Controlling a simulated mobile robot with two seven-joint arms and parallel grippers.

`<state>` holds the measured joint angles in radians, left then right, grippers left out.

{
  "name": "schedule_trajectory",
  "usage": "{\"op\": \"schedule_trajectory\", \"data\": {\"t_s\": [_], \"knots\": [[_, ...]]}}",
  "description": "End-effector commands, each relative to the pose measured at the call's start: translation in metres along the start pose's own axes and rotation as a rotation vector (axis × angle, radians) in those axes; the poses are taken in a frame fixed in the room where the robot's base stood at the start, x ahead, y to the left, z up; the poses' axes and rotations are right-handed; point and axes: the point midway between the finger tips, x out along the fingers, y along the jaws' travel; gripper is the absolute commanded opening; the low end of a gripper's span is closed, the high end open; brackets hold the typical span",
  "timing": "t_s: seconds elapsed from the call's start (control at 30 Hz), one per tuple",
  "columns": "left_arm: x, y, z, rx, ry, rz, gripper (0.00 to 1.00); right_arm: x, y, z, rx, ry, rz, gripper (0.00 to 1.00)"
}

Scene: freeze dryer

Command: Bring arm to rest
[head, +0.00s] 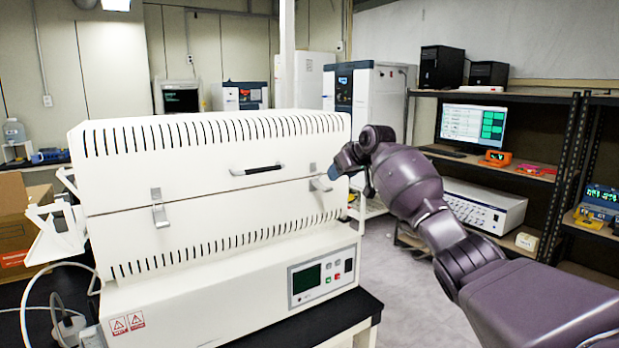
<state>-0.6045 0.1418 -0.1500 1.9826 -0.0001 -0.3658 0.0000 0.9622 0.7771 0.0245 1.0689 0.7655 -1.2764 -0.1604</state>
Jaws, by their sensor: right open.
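My right arm comes in from the right side of the head view, with a dark purple forearm. My right gripper (338,172) is beside the right end of the large white slotted machine (215,205), close to the latch at its right front. I cannot tell whether it touches the latch. Its fingers are small and partly hidden by the wrist, and nothing shows held in them. The machine has a dark handle (258,170), a metal latch (159,208) at the left and a control panel (322,277) low at the right. Its upper lid looks closed. My left gripper is not in view.
The machine stands on a black-topped table (345,313). A dark shelf rack (570,150) with a monitor (473,124) and a white instrument (470,204) is at the right. Cardboard boxes (22,215) are at the far left. Grey floor (395,270) is open between table and rack.

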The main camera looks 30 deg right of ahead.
Motion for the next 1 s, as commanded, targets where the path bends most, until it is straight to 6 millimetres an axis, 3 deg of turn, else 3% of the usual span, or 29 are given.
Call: {"op": "schedule_trajectory", "data": {"t_s": [0.33, 0.47, 0.63, 0.83, 1.0], "knots": [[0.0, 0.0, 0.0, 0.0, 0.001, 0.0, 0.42, -0.001, 0.004, -0.01, 0.014, 0.061, 0.027, 0.54], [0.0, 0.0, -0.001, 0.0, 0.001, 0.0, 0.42, -0.015, 0.003, -0.037, -0.021, 0.189, 0.092, 0.54], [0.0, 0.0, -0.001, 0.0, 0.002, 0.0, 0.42, -0.03, -0.027, -0.069, -0.109, 0.377, 0.154, 0.54], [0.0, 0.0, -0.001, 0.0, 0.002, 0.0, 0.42, -0.013, -0.067, -0.048, -0.202, 0.507, 0.182, 0.54], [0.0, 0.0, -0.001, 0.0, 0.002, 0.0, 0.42, 0.01, -0.1, -0.003, -0.261, 0.569, 0.176, 0.54]]}}
